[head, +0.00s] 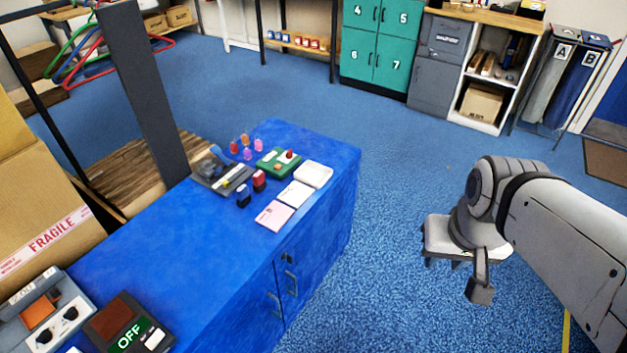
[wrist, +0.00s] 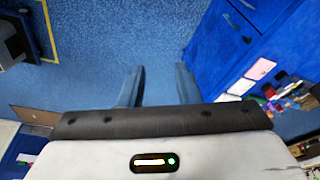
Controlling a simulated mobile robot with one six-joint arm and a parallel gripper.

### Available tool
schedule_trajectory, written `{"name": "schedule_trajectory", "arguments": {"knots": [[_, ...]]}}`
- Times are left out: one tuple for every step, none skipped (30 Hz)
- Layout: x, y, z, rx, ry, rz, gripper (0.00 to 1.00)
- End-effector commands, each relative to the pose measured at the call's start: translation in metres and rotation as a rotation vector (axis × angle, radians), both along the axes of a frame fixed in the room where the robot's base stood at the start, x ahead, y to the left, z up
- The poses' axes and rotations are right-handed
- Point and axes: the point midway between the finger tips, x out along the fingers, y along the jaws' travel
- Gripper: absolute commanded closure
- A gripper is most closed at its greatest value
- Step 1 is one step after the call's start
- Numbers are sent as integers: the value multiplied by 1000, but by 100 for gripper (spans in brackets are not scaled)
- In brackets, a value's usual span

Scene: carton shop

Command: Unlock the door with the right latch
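A blue cabinet (head: 235,306) has doors on its right side, with two small metal latches or handles by the door seam. The right latch (head: 291,282) sits a little above and right of the left latch (head: 274,304). The cabinet front also shows at the upper right of the wrist view (wrist: 215,50), with a small dark fitting (wrist: 246,39) on it. My gripper (wrist: 159,70) has its two fingers apart, with only blue floor between them. In the head view it is to the right of the cabinet, clear of it. I cannot tell whether the latches are locked.
Green numbered lockers (head: 380,45) and grey cabinets stand at the back. Blue carpet between cabinet and arm is clear.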

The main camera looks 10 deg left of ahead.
Motion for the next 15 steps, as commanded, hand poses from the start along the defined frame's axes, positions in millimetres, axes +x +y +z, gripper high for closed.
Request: {"name": "schedule_trajectory", "arguments": {"knots": [[0,0,0,0,0,0,70],[0,0,0,0,0,0,70],[0,0,0,1,1,0,70],[0,1,-2,3,2,-1,70],[0,2,-4,10,6,-5,70],[1,5,-10,27,16,-13,70],[1,9,-16,45,27,-22,70],[2,18,-23,70,41,-40,70],[3,29,-36,112,67,-65,70],[4,38,-47,151,90,-87,70],[6,48,-59,197,117,-115,70],[8,62,-75,263,159,-157,70],[10,74,-89,317,193,-193,70],[12,86,-102,371,230,-232,70],[16,103,-118,446,280,-290,70]]}}
